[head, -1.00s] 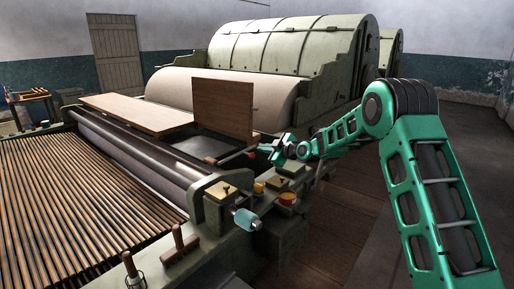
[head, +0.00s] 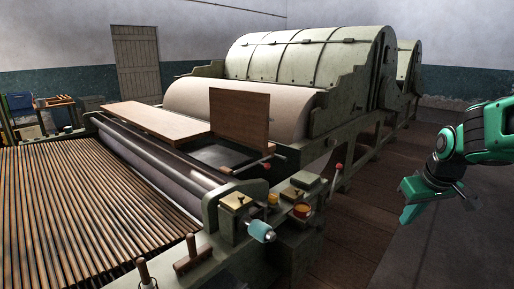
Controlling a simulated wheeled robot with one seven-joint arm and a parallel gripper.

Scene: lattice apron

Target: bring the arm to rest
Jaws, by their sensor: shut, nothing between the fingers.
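My green arm (head: 490,130) comes in from the right edge and is folded back, clear of the machine. Its end, my gripper (head: 410,212), hangs downward over the floor at the right. It is shut and holds nothing. The rest of the arm is outside the picture.
The large green machine (head: 310,60) fills the middle, with a slatted bed (head: 70,215) at the left. A wooden panel (head: 240,117) stands upright on it beside a flat board (head: 155,122). Red-knobbed levers (head: 267,166) jut from its side. The floor (head: 375,225) between machine and arm is clear.

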